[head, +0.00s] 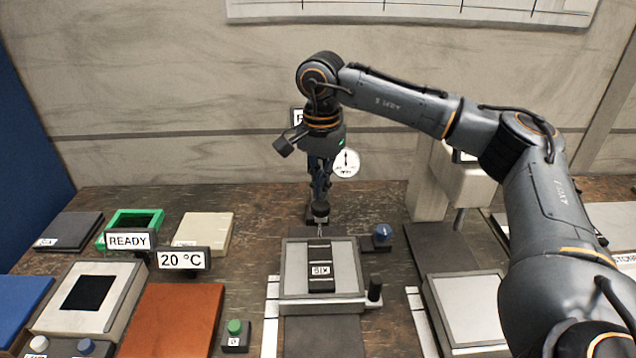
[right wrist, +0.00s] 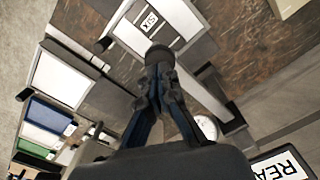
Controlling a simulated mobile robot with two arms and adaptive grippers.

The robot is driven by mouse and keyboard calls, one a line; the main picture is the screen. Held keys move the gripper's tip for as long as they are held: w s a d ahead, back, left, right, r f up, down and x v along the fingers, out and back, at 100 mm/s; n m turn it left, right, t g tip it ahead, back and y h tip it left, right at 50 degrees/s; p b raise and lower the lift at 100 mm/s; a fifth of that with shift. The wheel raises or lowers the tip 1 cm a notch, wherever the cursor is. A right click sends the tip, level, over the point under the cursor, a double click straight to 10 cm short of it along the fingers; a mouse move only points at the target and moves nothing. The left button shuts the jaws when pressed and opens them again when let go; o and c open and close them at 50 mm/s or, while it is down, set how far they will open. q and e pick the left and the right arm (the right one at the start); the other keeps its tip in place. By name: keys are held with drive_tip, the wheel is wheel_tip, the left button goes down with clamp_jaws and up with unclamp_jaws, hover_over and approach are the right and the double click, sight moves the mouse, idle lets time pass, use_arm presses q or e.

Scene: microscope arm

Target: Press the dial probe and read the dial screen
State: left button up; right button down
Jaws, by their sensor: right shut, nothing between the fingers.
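My right gripper (head: 321,193) points down, shut, over the back edge of the grey plate stand (head: 287,280). A dark round probe-like piece (head: 320,212) is right at its fingertips; I cannot tell if they touch. It also shows in the right wrist view (right wrist: 159,54), just beyond the closed fingers (right wrist: 158,75). The white round dial (head: 346,163) is behind and right of the gripper, its needle roughly upright; its small print is unreadable. It shows partly in the right wrist view (right wrist: 206,127). A black block labelled SIX (head: 320,282) lies on the stand. My left gripper is out of view.
A READY sign (head: 128,241) and a 20 °C sign (head: 181,260) stand left. A blue knob (head: 382,232) and a black post (head: 375,288) are beside the stand. A pale machine (head: 462,185) rises at the right. A brown board (head: 172,318) lies front left.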

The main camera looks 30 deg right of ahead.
sight(320, 204)
drive_tip(key=shift+f, duration=0.1)
drive_tip(key=shift+f+b, duration=2.05)
drive_tip(key=shift+f, duration=0.9)
drive_tip(key=shift+s+r, duration=0.1)
drive_tip(key=shift+s, duration=0.05)
drive_tip(key=shift+s+f, duration=0.1)
drive_tip(key=shift+f, duration=0.1)
drive_tip(key=shift+a, duration=0.1)
drive_tip(key=shift+w+r+p, duration=0.2)
drive_tip(key=shift+r+p, duration=0.5)
drive_tip(key=shift+r, duration=0.15)
drive_tip(key=shift+r+p, duration=1.5)
drive_tip(key=shift+r, duration=0.8)
